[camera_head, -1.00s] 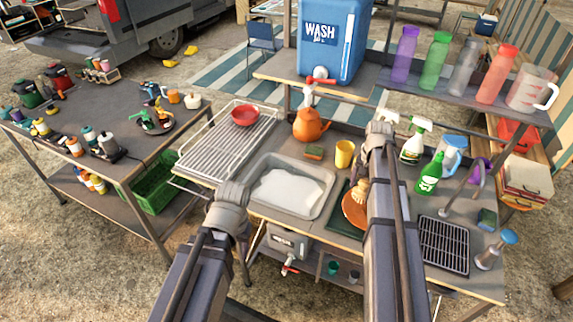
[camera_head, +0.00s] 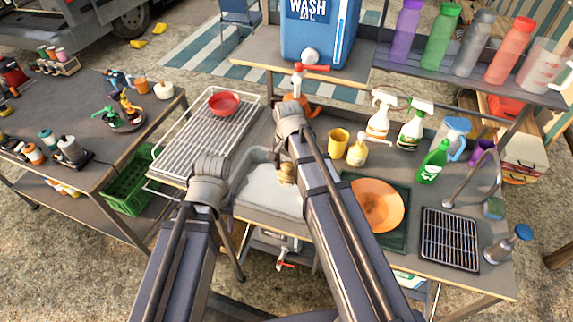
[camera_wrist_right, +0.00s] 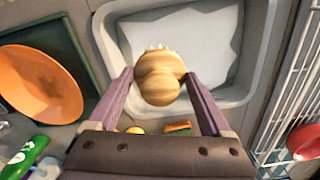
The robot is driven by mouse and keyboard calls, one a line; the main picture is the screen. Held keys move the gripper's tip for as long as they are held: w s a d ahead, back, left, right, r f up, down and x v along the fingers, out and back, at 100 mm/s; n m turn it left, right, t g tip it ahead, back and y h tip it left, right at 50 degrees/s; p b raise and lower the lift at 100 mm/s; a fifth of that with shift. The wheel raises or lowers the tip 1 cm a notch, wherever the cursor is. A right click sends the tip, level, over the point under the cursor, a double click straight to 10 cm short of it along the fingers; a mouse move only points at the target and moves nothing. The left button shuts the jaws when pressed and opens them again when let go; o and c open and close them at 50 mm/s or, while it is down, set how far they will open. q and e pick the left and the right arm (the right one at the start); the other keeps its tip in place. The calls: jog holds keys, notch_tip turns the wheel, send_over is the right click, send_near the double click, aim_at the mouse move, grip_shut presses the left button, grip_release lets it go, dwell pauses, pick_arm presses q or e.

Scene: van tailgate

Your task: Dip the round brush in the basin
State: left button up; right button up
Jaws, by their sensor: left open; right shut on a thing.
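The round brush (camera_wrist_right: 158,75), a light wooden knob with pale bristles, is between the purple fingers of my right gripper (camera_wrist_right: 160,88), which is shut on it. In the head view the brush (camera_head: 287,173) shows beside my right forearm, over the basin. The grey basin (camera_wrist_right: 242,96) holds pale water or suds; in the head view my arms partly cover the basin (camera_head: 240,212). I cannot tell whether the bristles touch the water. My left gripper (camera_head: 212,182) is at the basin's left side, open, with its fingers mostly hidden by the wrist.
An orange plate (camera_head: 378,205) lies on a green mat right of the basin. A wire rack (camera_head: 190,150) with a red bowl (camera_head: 224,103) is to the left. A yellow cup (camera_head: 338,141), spray bottles (camera_head: 380,115) and a tap (camera_head: 480,170) stand behind and right.

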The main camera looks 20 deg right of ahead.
jog(key=shift+f, duration=0.1)
notch_tip(320, 180, down, 14)
jog(key=b, duration=1.3)
jog(key=shift+r+b, duration=0.2)
jog(key=shift+b, duration=0.2)
jog(key=shift+r, duration=0.15)
dwell(0.5)
notch_tip(320, 180, up, 12)
jog(key=p, duration=1.2)
jog(key=shift+r+p, duration=0.15)
jog(key=shift+p, duration=0.15)
jog(key=shift+d, duration=0.1)
